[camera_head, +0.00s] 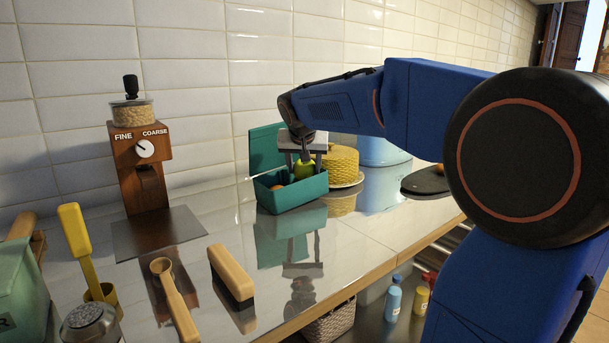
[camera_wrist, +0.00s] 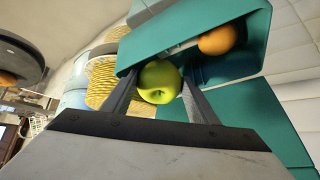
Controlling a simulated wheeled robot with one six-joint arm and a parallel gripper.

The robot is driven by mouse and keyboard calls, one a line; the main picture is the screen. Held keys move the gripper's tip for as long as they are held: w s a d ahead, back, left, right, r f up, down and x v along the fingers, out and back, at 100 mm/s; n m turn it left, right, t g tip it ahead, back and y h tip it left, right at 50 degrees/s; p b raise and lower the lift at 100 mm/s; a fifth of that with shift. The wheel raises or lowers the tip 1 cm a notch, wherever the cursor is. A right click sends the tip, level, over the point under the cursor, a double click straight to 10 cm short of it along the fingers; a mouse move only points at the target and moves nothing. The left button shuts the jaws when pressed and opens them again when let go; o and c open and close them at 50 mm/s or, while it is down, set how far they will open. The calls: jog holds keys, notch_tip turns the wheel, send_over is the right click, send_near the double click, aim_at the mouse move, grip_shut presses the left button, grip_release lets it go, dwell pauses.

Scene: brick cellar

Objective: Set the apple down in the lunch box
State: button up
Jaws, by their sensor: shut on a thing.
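A teal lunch box (camera_head: 295,197) with its lid (camera_head: 265,147) standing open behind it sits on the glossy counter; it also shows in the wrist view (camera_wrist: 150,46). A yellow-green apple (camera_head: 304,170) is between the fingers of my gripper (camera_head: 304,158), at the box's opening. In the wrist view the apple (camera_wrist: 158,82) sits between the two dark fingers of my gripper (camera_wrist: 157,92), beside the box wall. An orange fruit (camera_wrist: 217,40) lies inside the box. I cannot tell whether the apple touches the box floor.
A yellow woven-textured round thing (camera_head: 341,164) on a plate stands right behind the box, with a blue container (camera_head: 382,150) beyond. A brown grinder (camera_head: 146,165) stands at left. A wooden-backed brush (camera_head: 231,272) and scoop (camera_head: 174,298) lie in front.

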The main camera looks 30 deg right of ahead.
aim_at(305, 173)
jog(key=shift+w+d+f, duration=0.15)
jog(key=shift+w+f, duration=0.05)
jog(key=shift+f, duration=0.8)
jog(key=shift+w+d+r+g+y, duration=0.1)
jog(key=shift+w+d+g+y, duration=0.15)
jog(key=shift+w+g+y, duration=0.35)
jog(key=shift+w+d+r+g+y, duration=0.1)
jog(key=shift+w+d+g+y, duration=0.2)
jog(key=shift+g, duration=0.6)
jog(key=shift+a+f, duration=0.1)
jog(key=shift+f, duration=0.75)
jog(key=o, duration=1)
jog(key=shift+c, duration=0.2)
jog(key=shift+r, duration=0.1)
jog(key=v, duration=1.1)
jog(key=shift+s+a+r, duration=0.15)
jog(key=shift+s+r, duration=0.05)
jog(key=shift+r, duration=0.15)
jog(key=shift+s, duration=0.1)
